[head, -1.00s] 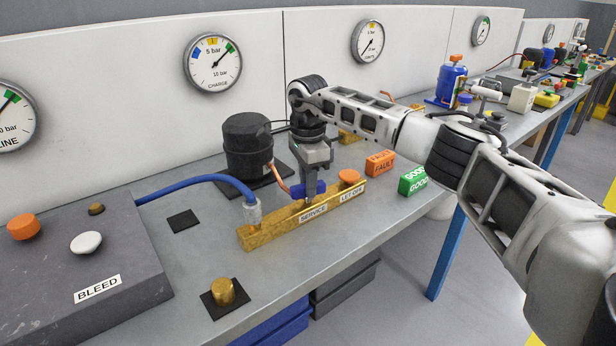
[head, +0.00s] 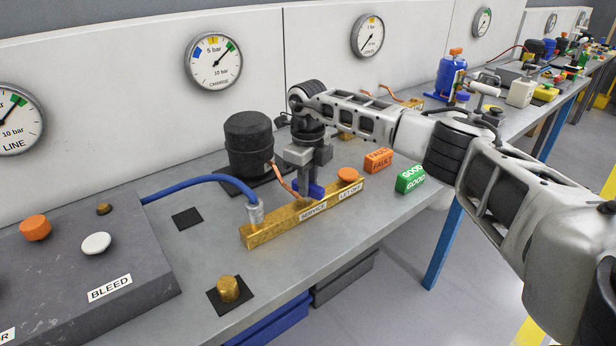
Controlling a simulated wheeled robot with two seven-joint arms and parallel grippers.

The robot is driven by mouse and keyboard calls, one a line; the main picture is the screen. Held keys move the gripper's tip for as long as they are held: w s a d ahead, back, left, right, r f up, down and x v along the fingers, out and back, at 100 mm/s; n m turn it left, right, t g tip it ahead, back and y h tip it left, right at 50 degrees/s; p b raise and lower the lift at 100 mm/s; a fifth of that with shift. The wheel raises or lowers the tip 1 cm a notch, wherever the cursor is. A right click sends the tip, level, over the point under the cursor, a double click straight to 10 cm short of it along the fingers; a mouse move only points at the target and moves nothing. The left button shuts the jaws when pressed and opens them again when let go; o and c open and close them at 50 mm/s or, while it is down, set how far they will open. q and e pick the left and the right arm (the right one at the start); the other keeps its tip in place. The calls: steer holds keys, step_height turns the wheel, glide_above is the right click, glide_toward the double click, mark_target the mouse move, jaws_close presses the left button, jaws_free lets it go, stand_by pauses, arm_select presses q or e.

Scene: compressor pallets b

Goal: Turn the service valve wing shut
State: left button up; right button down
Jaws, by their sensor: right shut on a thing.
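The service valve wing (head: 317,190) is a blue piece on the brass manifold block (head: 262,234), above the white SERVICE label (head: 313,211). My right gripper (head: 307,184) points down over the block and is shut on the blue wing, and its fingers hide part of it. The exact angle of the wing is hard to tell. An orange knob (head: 348,174) sits on the same block by the LET OFF label (head: 349,191). My left gripper is not in the view.
A black compressor (head: 248,145) stands behind the block, with a copper pipe beside the gripper. A blue hose (head: 200,180) joins the block's left end. Orange FAULT (head: 378,160) and green GOOD (head: 410,178) blocks lie right. A brass cap (head: 228,289) sits in front.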

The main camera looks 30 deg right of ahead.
steer(key=m, duration=0.2)
steer(key=shift+r+m+p, duration=0.15)
steer(key=shift+m+p, duration=0.25)
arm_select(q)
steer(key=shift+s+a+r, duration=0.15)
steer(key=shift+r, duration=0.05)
arm_select(e)
steer(key=shift+m, duration=0.5)
steer(key=shift+w, duration=0.1)
steer(key=c, duration=1.2)
jaws_free()
arm_select(q)
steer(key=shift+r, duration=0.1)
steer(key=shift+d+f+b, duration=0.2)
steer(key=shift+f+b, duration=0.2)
steer(key=shift+b, duration=0.5)
arm_select(e)
step_height(320, 180, up, 16)
